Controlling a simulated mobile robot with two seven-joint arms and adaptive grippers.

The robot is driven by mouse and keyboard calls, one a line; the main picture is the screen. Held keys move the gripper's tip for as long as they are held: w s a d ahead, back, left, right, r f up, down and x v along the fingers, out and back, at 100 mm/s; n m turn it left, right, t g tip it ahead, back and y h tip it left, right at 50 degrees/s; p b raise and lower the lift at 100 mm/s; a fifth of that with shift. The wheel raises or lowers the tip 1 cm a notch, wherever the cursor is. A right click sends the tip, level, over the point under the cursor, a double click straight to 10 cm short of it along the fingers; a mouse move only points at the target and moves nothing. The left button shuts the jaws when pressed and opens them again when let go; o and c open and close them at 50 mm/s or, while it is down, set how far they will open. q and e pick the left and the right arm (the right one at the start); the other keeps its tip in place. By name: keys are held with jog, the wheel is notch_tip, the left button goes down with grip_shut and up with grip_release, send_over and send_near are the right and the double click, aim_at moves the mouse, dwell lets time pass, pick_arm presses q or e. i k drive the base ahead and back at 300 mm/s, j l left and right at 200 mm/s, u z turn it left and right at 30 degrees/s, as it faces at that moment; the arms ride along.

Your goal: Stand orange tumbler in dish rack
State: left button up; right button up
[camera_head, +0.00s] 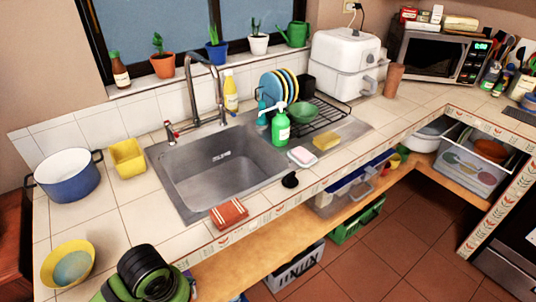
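A brownish-orange upright cylinder (393,80), which looks like the orange tumbler, stands on the tiled counter between the white appliance and the microwave. The dark wire dish rack (335,113) is on the drainboard right of the sink basin. Several coloured plates (280,88) stand upright at its left side, a green bowl (303,112) sits in it, and a dark cup (305,85) is at its back. Neither gripper's fingers show. A green and black rounded part, apparently of my arm, shows at the bottom left.
A green soap bottle (280,125) stands at the rack's front left. A yellow sponge (326,141) and a soap dish (301,156) lie in front. The white appliance (345,62) stands behind the rack. The counter around the cylinder's front is clear. The microwave (440,55) is to the right.

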aim_at(331, 113)
jog(key=i+l+u, duration=0.1)
jog(key=l, duration=0.45)
jog(key=i+l+u, duration=0.1)
jog(key=i+l, duration=0.2)
jog(key=l, duration=0.25)
jog(key=i+l+u, duration=0.15)
jog(key=l, duration=0.4)
jog(key=i+l+u, duration=0.1)
jog(key=l, duration=0.5)
jog(key=i+l+u, duration=0.1)
jog(key=l, duration=0.5)
jog(key=i+l+u, duration=0.1)
jog(key=l, duration=0.5)
